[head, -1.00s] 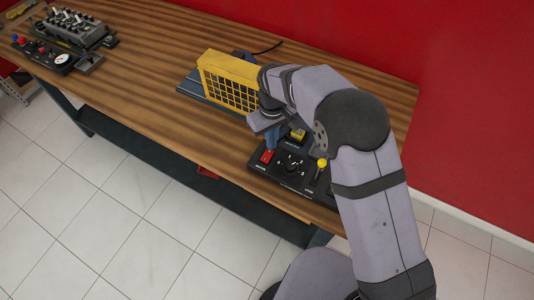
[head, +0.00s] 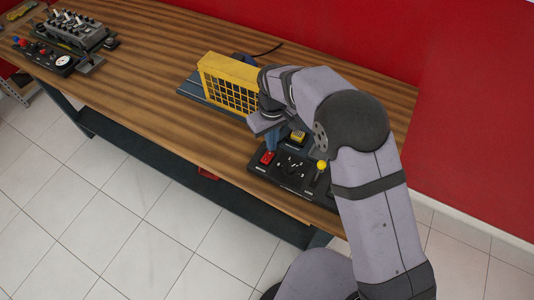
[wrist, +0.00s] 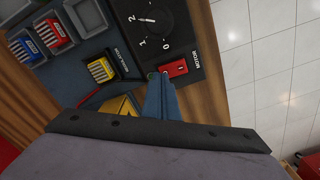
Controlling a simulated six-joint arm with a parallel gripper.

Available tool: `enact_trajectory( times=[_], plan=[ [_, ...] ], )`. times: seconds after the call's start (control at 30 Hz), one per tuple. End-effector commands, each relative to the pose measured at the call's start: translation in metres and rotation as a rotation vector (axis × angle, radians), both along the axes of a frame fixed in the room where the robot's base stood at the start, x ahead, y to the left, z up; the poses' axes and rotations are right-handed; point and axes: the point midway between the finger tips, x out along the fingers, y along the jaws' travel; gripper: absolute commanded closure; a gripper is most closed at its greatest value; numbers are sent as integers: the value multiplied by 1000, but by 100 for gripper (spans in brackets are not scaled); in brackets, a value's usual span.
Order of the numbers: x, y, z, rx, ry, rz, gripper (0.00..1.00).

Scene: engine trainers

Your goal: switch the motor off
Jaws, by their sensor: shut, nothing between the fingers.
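The motor switch is a red rocker (head: 267,157) at the left end of a black control panel (head: 258,172) near the bench's front edge. In the wrist view the red rocker (wrist: 178,68) sits beside the label MOTOR, with a light mark on its face. My gripper (head: 272,142) points down at the panel just behind the rocker. In the wrist view my gripper (wrist: 155,76) shows blue fingers shut together and empty, their tips at the rocker's left end. I cannot tell whether they touch it. Which way the rocker is tipped is unclear.
A numbered dial (wrist: 149,20) is next to the rocker. A yellow grille guard (head: 228,80) stands behind. Another trainer (head: 75,30) is far left; the bench between (head: 150,75) is clear.

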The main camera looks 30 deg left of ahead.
Motion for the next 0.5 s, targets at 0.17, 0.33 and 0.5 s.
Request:
enact_trajectory(
  times=[0.17,0.33,0.5],
  plan=[
    [0,0,17,1,-1,0,100],
    [0,0,29,1,-1,0,100],
    [0,0,41,1,-1,0,100]
  ],
)
